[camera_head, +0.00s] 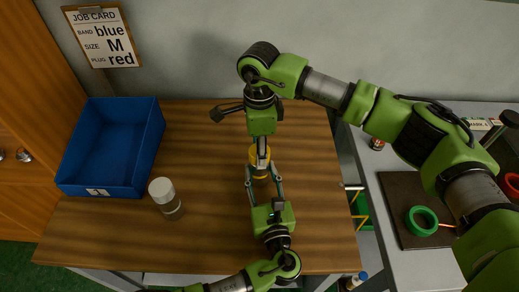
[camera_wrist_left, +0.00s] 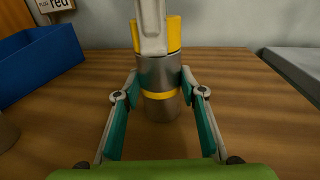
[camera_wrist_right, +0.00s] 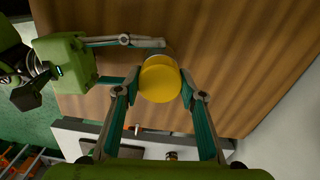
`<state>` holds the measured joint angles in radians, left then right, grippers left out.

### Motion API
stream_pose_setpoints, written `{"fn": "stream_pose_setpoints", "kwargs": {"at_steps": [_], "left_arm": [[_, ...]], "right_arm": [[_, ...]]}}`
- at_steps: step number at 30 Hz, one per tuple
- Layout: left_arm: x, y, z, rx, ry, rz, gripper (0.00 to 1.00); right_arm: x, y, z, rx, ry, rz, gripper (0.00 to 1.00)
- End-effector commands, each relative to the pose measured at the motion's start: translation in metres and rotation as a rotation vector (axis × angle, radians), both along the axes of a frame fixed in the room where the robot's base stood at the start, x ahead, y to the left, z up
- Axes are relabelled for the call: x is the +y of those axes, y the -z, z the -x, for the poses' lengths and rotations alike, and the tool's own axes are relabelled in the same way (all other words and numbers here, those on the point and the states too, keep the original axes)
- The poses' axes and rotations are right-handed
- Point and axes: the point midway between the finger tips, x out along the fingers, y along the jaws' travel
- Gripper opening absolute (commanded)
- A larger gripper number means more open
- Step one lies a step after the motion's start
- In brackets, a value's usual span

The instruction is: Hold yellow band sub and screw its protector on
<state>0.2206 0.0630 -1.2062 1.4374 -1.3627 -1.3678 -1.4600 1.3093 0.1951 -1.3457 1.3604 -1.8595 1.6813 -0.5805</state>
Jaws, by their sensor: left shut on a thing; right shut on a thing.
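The yellow band sub (camera_wrist_left: 158,75) is an upright grey metal cylinder with a yellow band near its lower part, standing on the wooden table. My left gripper (camera_wrist_left: 160,82) is shut around its sides. The yellow protector (camera_wrist_left: 174,34) sits in line on top of the sub; its round top (camera_wrist_right: 160,84) faces the right wrist camera. My right gripper (camera_wrist_right: 160,76) points down from above and is shut on the protector, one finger crossing in front of it in the left wrist view. I cannot tell how far the thread is engaged.
A blue bin (camera_head: 88,190) stands at the table's left, with a grey cylinder with a white top (camera_head: 163,194) beside it. A job card (camera_head: 104,38) hangs on the wall. A side bench at right holds a dark mat (camera_head: 396,190) and a green ring (camera_head: 412,216). The table's front left is clear.

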Motion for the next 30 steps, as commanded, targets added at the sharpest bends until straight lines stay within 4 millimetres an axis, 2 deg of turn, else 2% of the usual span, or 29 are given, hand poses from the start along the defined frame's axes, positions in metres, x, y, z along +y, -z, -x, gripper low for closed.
{"fn": "stream_pose_setpoints", "kwargs": {"at_steps": [24,27,30], "left_arm": [[0.0009,-0.0003,-0.0006,-0.001,-0.002,0.0,0.0],[0.0009,-0.0004,-0.0005,-0.001,-0.002,0.0,0.0],[0.0009,-0.0003,-0.0005,-0.001,-0.002,-0.001,0.0]], "right_arm": [[0.0003,0.0011,-0.0001,0.002,1.503,0.002,0.11],[0.0003,0.0012,-0.0001,0.002,1.646,0.002,0.11],[0.0003,0.0011,-0.0003,0.001,1.644,0.0,0.11]]}}
